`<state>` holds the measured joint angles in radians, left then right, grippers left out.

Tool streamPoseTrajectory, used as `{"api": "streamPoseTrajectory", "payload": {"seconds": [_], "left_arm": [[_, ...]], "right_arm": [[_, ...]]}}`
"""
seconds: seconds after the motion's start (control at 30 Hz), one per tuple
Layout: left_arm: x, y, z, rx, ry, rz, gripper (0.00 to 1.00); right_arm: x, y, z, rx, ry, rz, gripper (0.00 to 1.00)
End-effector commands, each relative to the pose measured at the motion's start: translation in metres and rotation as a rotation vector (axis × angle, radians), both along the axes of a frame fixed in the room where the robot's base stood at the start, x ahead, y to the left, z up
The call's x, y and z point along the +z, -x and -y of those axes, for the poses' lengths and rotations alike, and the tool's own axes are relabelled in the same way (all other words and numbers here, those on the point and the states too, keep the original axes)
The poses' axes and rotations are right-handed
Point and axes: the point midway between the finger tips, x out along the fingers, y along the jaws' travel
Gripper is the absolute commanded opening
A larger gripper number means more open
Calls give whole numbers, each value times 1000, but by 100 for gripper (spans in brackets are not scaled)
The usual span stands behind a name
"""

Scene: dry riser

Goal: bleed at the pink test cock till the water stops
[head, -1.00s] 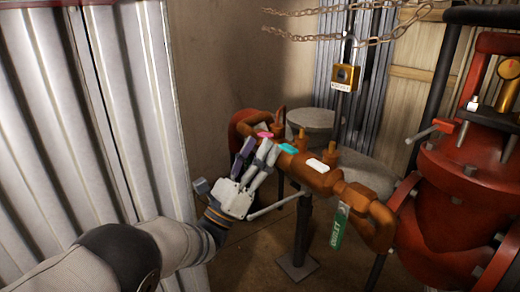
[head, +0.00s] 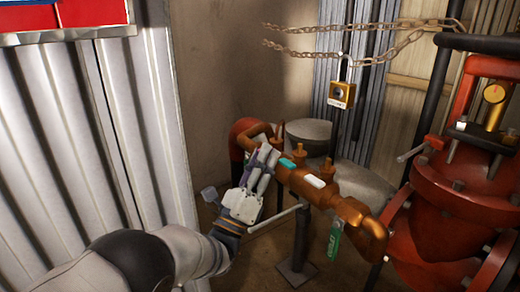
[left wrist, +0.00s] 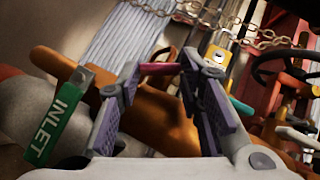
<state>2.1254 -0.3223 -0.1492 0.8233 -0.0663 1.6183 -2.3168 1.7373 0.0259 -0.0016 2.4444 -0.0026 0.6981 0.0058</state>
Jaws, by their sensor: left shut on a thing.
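The brown pipe assembly (head: 345,207) runs across the middle of the head view with several upright cocks on it. The pink test cock handle (left wrist: 160,69) lies between my left gripper's fingertips in the left wrist view. My left gripper (head: 266,157) is shut on it; fingers hide the pink handle in the head view. A teal handle (head: 287,163) and a white handle (head: 314,181) sit farther along the pipe. Both also show at right in the left wrist view, teal (left wrist: 241,107) and white (left wrist: 297,138). I see no water stream. My right gripper is not in view.
A brass padlock (head: 342,95) hangs on chains above. Red valve bodies (head: 450,200) stand right, a corrugated wall (head: 110,130) left.

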Motion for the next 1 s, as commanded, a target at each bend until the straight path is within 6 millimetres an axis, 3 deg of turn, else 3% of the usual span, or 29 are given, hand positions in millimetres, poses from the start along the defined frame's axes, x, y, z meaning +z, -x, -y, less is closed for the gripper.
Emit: {"api": "streamPoseTrajectory", "payload": {"seconds": [0.27, 0.3, 0.4, 0.83, 1.0], "left_arm": [[0, 1, 1, -2, 13, -13, 5], [0, 1, 1, -2, 13, -13, 35], [0, 0, 1, -2, 13, -13, 53], [-2, 0, 0, -2, 4, 0, 53], [-17, -5, -3, -1, -110, 149, 53]], "right_arm": [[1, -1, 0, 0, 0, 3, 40], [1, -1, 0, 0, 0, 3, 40], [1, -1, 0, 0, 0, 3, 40], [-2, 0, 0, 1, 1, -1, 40], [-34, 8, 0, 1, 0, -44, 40]]}}
